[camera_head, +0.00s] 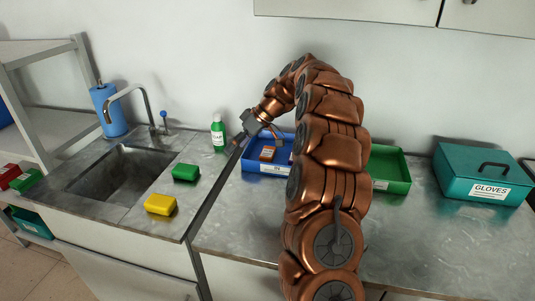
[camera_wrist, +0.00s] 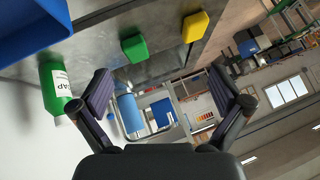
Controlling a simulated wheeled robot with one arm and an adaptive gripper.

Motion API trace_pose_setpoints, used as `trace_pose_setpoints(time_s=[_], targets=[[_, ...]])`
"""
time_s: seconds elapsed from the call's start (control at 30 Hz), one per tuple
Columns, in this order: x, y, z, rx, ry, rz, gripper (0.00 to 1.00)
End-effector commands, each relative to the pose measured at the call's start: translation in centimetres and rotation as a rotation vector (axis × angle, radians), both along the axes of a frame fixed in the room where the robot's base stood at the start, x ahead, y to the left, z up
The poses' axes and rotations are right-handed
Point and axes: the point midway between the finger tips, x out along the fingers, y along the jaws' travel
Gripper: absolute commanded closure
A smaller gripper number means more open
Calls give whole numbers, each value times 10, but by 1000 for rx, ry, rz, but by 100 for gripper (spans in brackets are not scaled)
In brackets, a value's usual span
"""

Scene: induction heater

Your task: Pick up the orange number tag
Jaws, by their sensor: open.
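A small orange-brown block (camera_head: 267,153) lies in the left part of the blue tray (camera_head: 265,169). It may be the orange number tag, but I cannot read a number on it. Part of the tray is hidden behind my arm. My gripper (camera_head: 256,133) is above the tray's back left side, close to the green soap bottle (camera_head: 218,134), and is tilted. In the wrist view my gripper (camera_wrist: 160,103) has its fingers wide apart with nothing between them. The orange block does not show there; the blue tray's corner (camera_wrist: 35,25) is at upper left.
A green tray (camera_head: 392,180) stands right of my arm, and a teal GLOVES box (camera_head: 482,176) farther right. A green block (camera_head: 186,172) and a yellow block (camera_head: 160,204) lie beside the sink (camera_head: 120,176). The front counter is mostly clear.

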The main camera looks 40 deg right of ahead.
Motion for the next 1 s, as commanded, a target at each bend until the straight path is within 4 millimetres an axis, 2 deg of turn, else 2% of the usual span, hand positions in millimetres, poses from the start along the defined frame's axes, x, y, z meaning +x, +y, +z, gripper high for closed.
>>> trace_pose_setpoints(time_s=[0.03, 0.23, 0.4, 0.53, 0.73, 1.0], targets=[[8, -20, -6, -3, -27, -6, 0], [28, -95, -28, -33, -152, -5, 0], [34, -156, -50, -85, -243, -2, 0], [32, -191, -62, -126, -292, 1, 0], [29, -215, -72, -159, -327, 12, 0], [40, -207, -87, -159, -330, 16, 0]])
